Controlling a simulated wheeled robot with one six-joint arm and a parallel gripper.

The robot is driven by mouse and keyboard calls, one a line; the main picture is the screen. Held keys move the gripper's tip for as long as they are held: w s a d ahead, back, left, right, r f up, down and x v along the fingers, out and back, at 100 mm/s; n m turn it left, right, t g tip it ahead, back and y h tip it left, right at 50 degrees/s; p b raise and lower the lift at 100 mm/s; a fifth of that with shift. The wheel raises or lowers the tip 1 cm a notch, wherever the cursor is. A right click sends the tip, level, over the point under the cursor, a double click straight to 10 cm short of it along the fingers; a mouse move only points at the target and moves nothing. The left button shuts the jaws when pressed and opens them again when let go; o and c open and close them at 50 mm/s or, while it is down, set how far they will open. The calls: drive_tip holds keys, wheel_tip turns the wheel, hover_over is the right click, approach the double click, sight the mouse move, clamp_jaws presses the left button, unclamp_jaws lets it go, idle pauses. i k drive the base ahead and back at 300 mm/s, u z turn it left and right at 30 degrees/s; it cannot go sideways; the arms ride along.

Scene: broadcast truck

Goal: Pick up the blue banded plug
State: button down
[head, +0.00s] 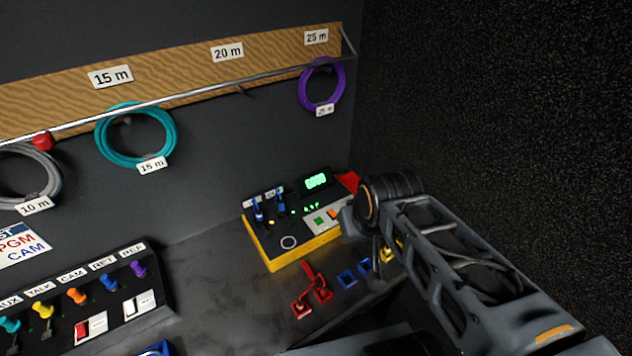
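Several blue things show, and I cannot make out which is the banded plug. Two blue plugs, a left one (258,210) and a right one (281,203), stand upright in the yellow-edged tester box (292,255). A blue-topped plug (108,282) stands in the black panel (133,315) at lower left, in the labelled row. My gripper (376,256) is by the tester's right end, above the bench, mostly hidden by my wrist. Its fingers are too unclear to read.
A teal cable coil (136,135) and a purple one (321,84) hang from the rail. A dark wall (500,110) bounds the right. Bench between panel and tester is clear.

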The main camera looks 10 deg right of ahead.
sight(259, 215)
drive_tip(key=u, duration=0.05)
drive_tip(key=k, duration=0.5)
drive_tip(key=z, duration=2.1)
drive_tip(key=i, duration=0.75)
drive_tip(key=u, duration=3.45)
drive_tip(key=i, duration=0.5)
drive_tip(key=u, duration=0.05)
